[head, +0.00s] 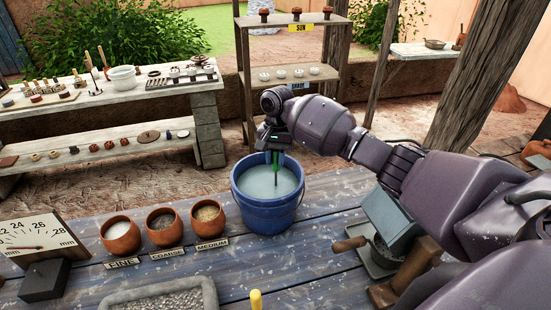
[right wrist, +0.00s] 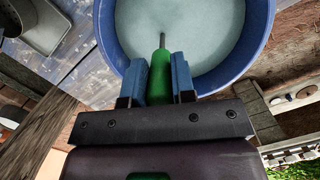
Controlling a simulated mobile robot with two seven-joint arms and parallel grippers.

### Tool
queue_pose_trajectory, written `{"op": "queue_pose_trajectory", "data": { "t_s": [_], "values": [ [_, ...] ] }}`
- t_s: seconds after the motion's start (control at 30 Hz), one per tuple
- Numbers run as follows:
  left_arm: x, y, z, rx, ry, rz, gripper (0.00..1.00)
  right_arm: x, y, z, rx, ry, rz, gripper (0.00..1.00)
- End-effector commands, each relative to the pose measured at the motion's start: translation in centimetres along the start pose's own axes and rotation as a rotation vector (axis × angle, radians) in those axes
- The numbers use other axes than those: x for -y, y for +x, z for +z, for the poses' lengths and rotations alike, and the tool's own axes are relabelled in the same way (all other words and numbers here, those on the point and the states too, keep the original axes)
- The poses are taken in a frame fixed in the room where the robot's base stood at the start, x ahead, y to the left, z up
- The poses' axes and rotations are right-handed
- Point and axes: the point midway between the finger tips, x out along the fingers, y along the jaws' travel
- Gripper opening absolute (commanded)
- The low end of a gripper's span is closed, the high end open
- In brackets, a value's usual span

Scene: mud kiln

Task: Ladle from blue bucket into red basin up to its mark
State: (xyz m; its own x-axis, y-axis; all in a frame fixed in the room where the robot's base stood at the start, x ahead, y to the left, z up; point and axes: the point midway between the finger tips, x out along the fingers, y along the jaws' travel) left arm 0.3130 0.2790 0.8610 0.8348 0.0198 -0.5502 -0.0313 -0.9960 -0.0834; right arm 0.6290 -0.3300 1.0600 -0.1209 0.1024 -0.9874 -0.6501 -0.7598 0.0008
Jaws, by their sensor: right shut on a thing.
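The blue bucket (head: 263,217) stands on the blue-grey plank table and holds pale, cloudy liquid (head: 258,182). It also shows in the right wrist view (right wrist: 262,62). My right gripper (head: 276,156) is over the bucket, pointing down, shut on the green handle (right wrist: 158,80) of a tool, likely the ladle. A thin grey shaft (right wrist: 162,38) runs from the handle towards the liquid; its lower end is hidden, so I cannot see a bowl. I see no red basin or mark in either view. My left gripper is not in view.
Three terracotta bowls (head: 163,229) labelled fine, coarse and medium stand left of the bucket. A dial gauge (head: 38,238) is at far left, a grey stone tray (head: 160,295) in front. A metal box with a wooden handle (head: 350,244) stands right of the bucket.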

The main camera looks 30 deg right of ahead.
Motion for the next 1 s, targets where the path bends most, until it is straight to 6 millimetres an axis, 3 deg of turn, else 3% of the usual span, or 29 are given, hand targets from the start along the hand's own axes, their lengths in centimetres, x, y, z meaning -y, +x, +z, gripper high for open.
{"op": "queue_pose_trajectory", "data": {
  "t_s": [1.0],
  "values": [
    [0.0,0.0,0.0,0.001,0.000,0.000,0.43,0.0,-7.0,1.1,-0.001,-0.001,-0.001,0.05]
  ]
}}
